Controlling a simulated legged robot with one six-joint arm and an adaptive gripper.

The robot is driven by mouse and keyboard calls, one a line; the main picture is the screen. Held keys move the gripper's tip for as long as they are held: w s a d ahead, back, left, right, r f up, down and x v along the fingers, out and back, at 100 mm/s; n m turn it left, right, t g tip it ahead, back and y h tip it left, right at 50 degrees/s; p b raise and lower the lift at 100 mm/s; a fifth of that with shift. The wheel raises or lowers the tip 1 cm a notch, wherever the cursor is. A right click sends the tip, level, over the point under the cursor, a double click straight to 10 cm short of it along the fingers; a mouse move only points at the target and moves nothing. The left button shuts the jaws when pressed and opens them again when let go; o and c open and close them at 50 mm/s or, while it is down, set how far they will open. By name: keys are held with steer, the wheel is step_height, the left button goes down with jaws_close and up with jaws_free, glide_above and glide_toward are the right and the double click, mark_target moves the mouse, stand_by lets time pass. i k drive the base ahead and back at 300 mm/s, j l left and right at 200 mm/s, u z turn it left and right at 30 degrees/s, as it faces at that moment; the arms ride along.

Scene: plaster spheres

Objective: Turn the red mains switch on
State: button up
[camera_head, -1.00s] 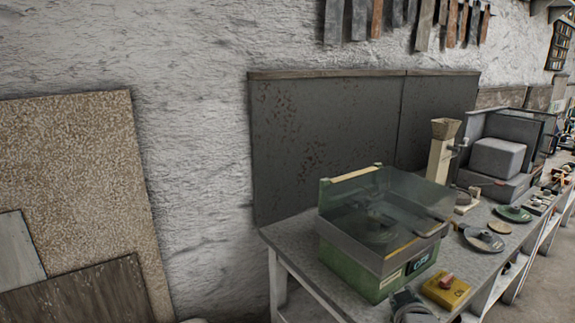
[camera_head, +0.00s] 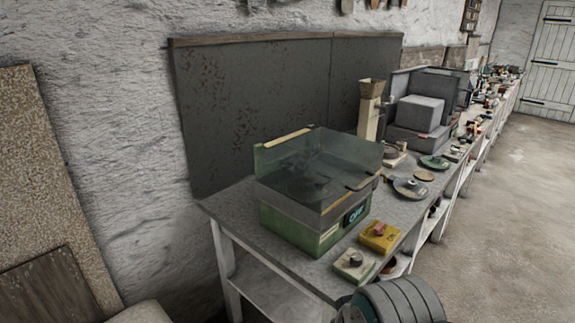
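A yellow box (camera_head: 379,238) with a small red knob (camera_head: 381,229) on top sits on the near right part of the workbench; it is the only red switch-like part that I can make out. I cannot tell the knob's setting. A green machine (camera_head: 287,228) with a clear cover stands just left of it, with a small dark display (camera_head: 357,216) on its front that seems to read "Off". A dark grey, rounded, ribbed part of my arm shows at the bottom, below and apart from the yellow box. No gripper fingers show.
A pale box with a dark knob (camera_head: 355,260) sits in front of the yellow box. The floor (camera_head: 500,220) on the right is clear.

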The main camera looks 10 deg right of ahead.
mark_target(379, 231)
steer(key=i+l, duration=0.15)
steer(key=l, duration=0.25)
steer(key=i+l, duration=0.1)
steer(key=l, duration=0.3)
steer(key=i+l, duration=0.15)
steer(key=l, duration=0.25)
steer(key=i+l+z, duration=0.1)
steer(key=l, duration=0.3)
